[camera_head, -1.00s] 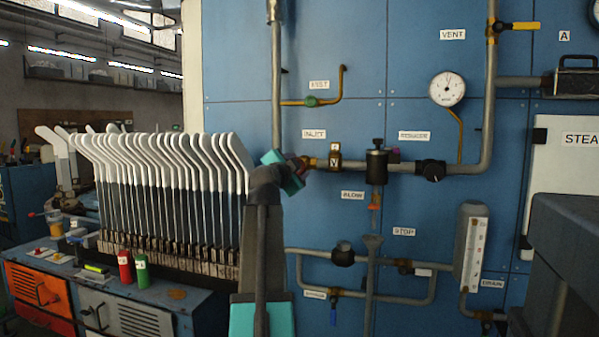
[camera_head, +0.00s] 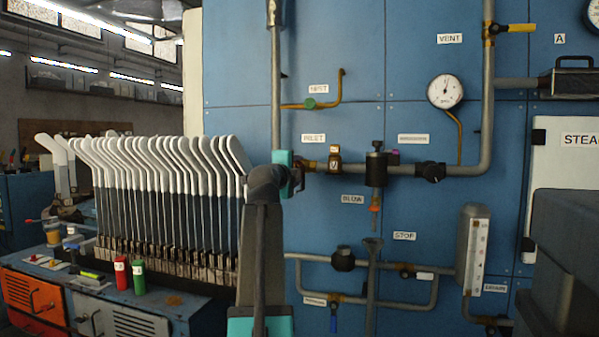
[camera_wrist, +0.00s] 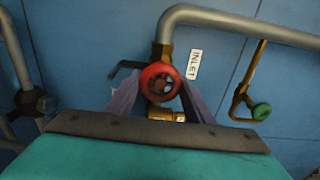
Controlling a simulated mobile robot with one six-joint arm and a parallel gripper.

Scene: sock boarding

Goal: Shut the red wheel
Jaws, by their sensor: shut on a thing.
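The red wheel (camera_wrist: 160,82) is a small round handwheel on a brass valve on the blue panel, by the INLET label (camera_wrist: 195,64). In the wrist view my gripper (camera_wrist: 160,90) has one finger on each side of the wheel and is shut on it. In the head view my gripper (camera_head: 297,177) is at the left end of the inlet pipe, with its teal body upright. It hides most of the wheel there. How far the wheel is turned cannot be told.
A green wheel (camera_wrist: 261,111) sits on a thin brass pipe close by. A rack of white-topped sock boards (camera_head: 165,200) stands close on the left. A dark box (camera_head: 570,250) is at right.

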